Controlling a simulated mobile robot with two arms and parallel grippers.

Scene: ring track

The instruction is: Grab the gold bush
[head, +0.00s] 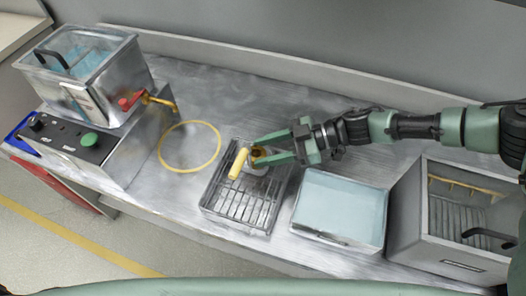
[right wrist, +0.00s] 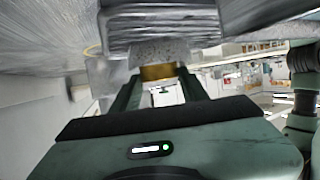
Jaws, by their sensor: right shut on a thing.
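The gold bush (head: 259,152) is a small brassy ring between the fingertips of my right gripper (head: 257,151), over the upper part of the black wire rack in the head view. The right gripper is shut on it. In the right wrist view the gold bush (right wrist: 157,72) shows as a gold band between the fingers (right wrist: 158,76), against a grey block. A pale cylindrical part with a yellow handle (head: 239,163) is right beside the bush. I cannot tell whether the bush touches it. My left gripper is not in view.
The wire rack's tray (head: 240,210) stands on the metal bench. A yellow ring (head: 190,147) lies to its left. A tray of pale blue liquid (head: 341,207) and an open metal box (head: 450,220) stand right. A machine with a water tank (head: 85,75) stands at the left.

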